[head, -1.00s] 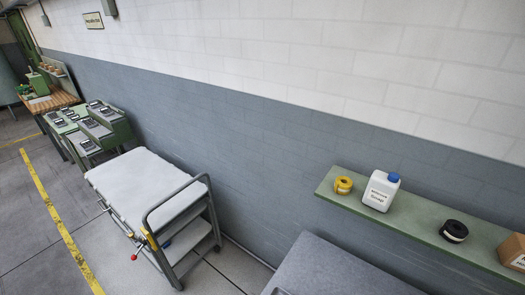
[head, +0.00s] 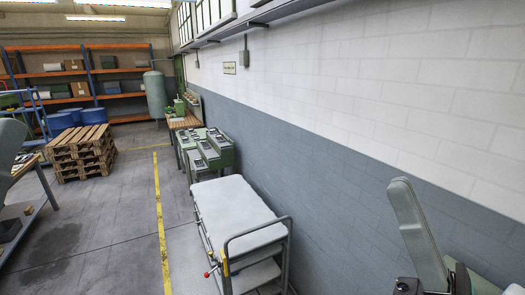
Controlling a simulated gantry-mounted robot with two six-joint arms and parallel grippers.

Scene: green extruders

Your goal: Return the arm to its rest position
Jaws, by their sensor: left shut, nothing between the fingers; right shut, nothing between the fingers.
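Neither of my grippers can be made out in the head view now, so I cannot see where their fingers are. A grey rounded upright piece with dark and green parts at its foot stands at the lower right edge. I cannot tell whether it is part of my arm or a machine.
A cart with a white top (head: 235,212) stands by the wall, with green machines (head: 208,150) behind it. Wooden pallets (head: 80,152), blue drums (head: 94,116) and orange shelving (head: 120,72) are further back. The floor around the yellow line (head: 161,215) is clear.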

